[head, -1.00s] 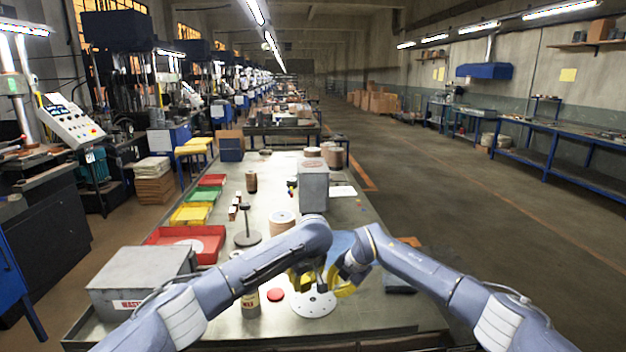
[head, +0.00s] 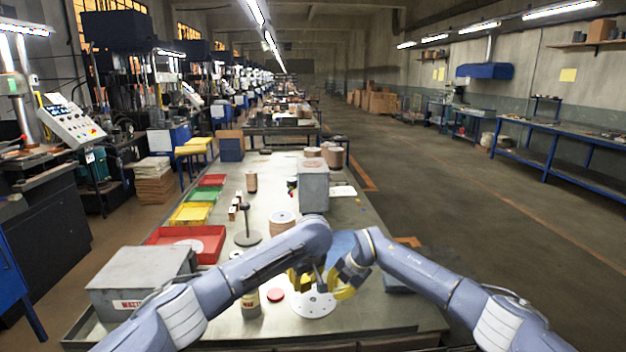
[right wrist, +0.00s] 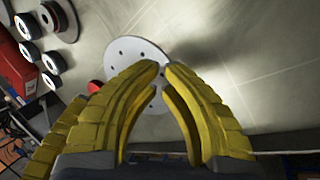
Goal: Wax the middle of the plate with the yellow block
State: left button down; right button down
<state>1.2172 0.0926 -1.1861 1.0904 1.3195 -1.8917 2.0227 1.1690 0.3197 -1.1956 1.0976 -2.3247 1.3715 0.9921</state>
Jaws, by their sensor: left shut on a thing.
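The plate (head: 316,306) is a round white disc with small holes around it, lying flat on the bench near the front. It also shows in the right wrist view (right wrist: 144,52), partly behind yellow fingers. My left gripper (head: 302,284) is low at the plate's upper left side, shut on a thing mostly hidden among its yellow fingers. I cannot make out the yellow block apart from those fingers. My right gripper (head: 338,286) is at the plate's upper right side. Its fingertips (right wrist: 161,67) look close together in the right wrist view, but whether they are shut is unclear.
A red disc (head: 275,294) and a labelled can (head: 250,304) stand left of the plate. A grey box (head: 140,278) is at the front left, with a red tray (head: 212,237) behind it. A stand with a post (head: 247,238) and stacked discs (head: 282,224) are farther back.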

aim_at(311, 289)
jog(key=shift+f, duration=1.4)
dwell(0.8)
pick_arm(q)
jog(key=shift+w+d, duration=0.3)
jog(key=shift+w, duration=0.3)
jog(key=shift+w+d, duration=0.25)
jog(key=shift+w, duration=0.4)
jog(key=shift+w+d, duration=0.3)
jog(key=shift+w, duration=0.3)
jog(key=shift+f, duration=2.35)
jog(key=shift+s+d+r, duration=0.1)
jog(key=shift+s+d, duration=0.05)
jog(key=shift+s, duration=0.75)
jog(key=shift+s+d, duration=0.15)
jog(key=shift+s, duration=0.75)
jog(key=shift+s+d, duration=0.2)
jog(key=shift+s, duration=1.6)
